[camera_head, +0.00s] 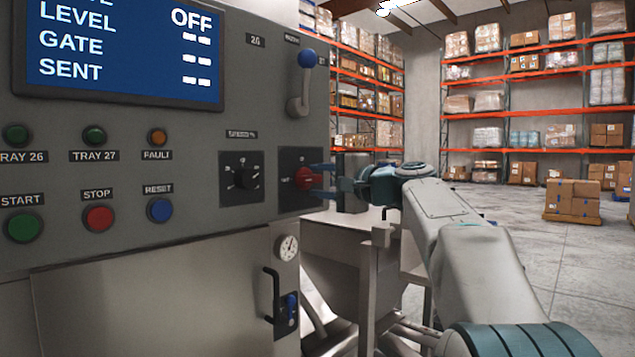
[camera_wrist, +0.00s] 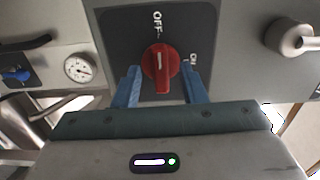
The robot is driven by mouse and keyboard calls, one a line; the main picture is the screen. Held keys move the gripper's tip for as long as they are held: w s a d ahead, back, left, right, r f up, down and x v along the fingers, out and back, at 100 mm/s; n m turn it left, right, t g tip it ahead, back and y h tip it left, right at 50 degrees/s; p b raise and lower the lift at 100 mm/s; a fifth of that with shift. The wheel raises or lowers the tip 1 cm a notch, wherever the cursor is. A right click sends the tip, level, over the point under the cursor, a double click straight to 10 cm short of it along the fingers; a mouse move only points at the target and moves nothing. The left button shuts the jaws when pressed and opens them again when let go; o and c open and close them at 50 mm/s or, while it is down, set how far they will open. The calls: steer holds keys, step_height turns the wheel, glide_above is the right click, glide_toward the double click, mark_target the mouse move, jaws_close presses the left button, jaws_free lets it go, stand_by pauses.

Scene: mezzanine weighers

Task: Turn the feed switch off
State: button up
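The feed switch is a red rotary knob (camera_wrist: 160,65) on a dark square plate marked OFF and ON. In the wrist view its white pointer line stands nearly upright, toward the OFF mark. The knob also shows in the head view (camera_head: 304,178), at the right end of the grey panel. My gripper (camera_wrist: 161,78) has its blue fingers on either side of the knob, with small gaps between fingers and knob, so it looks open. In the head view my gripper (camera_head: 325,180) reaches the knob from the right. The display (camera_head: 120,48) reads OFF in its top row.
A speed dial (camera_head: 241,178) is just left of the switch, and a blue-tipped lever (camera_head: 301,82) is above it. Push buttons, including a red stop button (camera_head: 98,218), line the panel. A door handle (camera_head: 272,298) and gauge (camera_head: 287,247) are below. Open floor lies right.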

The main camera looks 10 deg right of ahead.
steer(key=v, duration=1.2)
steer(key=shift+s+d, duration=0.15)
steer(key=shift+s, duration=0.1)
steer(key=s+a+f+n+g+h+p, duration=0.2)
steer(key=s+a+f+g+p, duration=0.25)
steer(key=f+p, duration=0.2)
steer(key=s+a+f+n+g+h+p, duration=0.2)
steer(key=s+a+f+g+h+p, duration=0.1)
steer(key=s+a+f+p, duration=0.3)
steer(key=s+d+f+n+g+h+p, duration=0.2)
steer(key=s+f+n+g+h+p, duration=0.2)
steer(key=s+f, duration=0.6)
steer(key=s+n+h+p, duration=0.1)
steer(key=s+n+p, duration=0.1)
steer(key=s+p, duration=0.1)
steer(key=shift+s+d+f+h, duration=0.15)
steer(key=shift+s+f+h, duration=0.2)
steer(key=shift+s, duration=0.15)
